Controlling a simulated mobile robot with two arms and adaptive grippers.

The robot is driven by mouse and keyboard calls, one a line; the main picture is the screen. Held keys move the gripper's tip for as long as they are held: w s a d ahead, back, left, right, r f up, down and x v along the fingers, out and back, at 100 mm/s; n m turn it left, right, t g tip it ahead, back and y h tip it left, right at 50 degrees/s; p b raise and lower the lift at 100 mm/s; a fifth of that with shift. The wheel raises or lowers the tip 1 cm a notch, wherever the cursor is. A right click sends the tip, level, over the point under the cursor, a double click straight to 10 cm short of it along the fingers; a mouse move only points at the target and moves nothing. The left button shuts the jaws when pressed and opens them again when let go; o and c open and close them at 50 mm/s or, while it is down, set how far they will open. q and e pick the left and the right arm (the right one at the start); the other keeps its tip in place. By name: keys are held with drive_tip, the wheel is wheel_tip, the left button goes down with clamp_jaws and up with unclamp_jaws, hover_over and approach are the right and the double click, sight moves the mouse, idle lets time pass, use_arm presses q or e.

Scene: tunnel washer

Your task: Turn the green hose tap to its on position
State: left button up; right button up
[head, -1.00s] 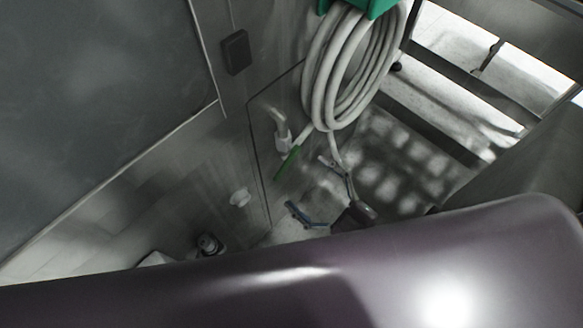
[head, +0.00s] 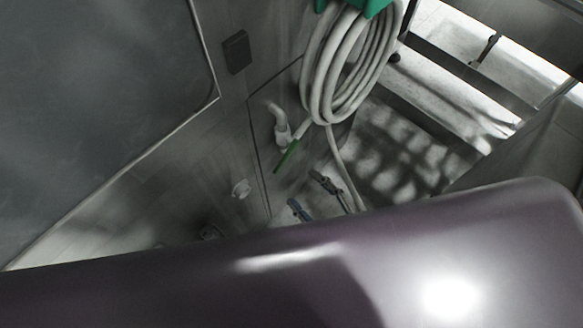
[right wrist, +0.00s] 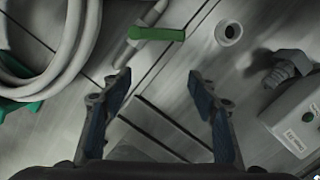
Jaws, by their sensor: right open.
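The green tap handle (head: 287,156) is a flat green lever on a pale pipe fitting (head: 283,133) on the grey wall panel. My right gripper (head: 313,197) is open and empty, with its two blue-padded fingers apart below and to the right of the handle in the head view. In the right wrist view, the green handle (right wrist: 156,34) lies crosswise just beyond the open fingertips (right wrist: 159,76), with no contact seen. The rest of the right gripper is hidden at the bottom of the head view. My left gripper is not in view.
A coiled pale hose (head: 345,70) hangs from a green holder beside the tap; it also shows at the left of the right wrist view (right wrist: 75,45). A small white round fitting (head: 241,189) is on the wall. A grey box with a label (right wrist: 295,120) is at the right in the wrist view.

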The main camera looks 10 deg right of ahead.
sight(279, 172)
drive_tip(key=shift+s+a+r+g+h+p, duration=0.3)
drive_tip(key=shift+s+a+r+h, duration=0.1)
drive_tip(key=shift+s+a+r, duration=0.55)
drive_tip(key=c, duration=0.5)
drive_tip(key=shift+w+a, duration=0.1)
drive_tip(key=shift+a, duration=0.1)
drive_tip(key=shift+c, duration=1.2)
drive_tip(key=shift+w+a+f, duration=0.1)
drive_tip(key=shift+w, duration=0.25)
drive_tip(key=shift+c, duration=1.3)
drive_tip(key=p+x, duration=0.1)
drive_tip(key=x, duration=0.7)
drive_tip(key=shift+w, duration=0.2)
clamp_jaws()
drive_tip(key=f, duration=0.1)
drive_tip(key=w+f, duration=0.1)
drive_tip(key=shift+w+d+f, duration=0.25)
drive_tip(key=shift+d+f, duration=0.1)
drive_tip(key=shift+d, duration=0.05)
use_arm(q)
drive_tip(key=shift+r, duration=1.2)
use_arm(e)
drive_tip(key=shift+w+d+f, duration=0.2)
drive_tip(key=shift+d+f, duration=0.15)
drive_tip(key=shift+f, duration=0.1)
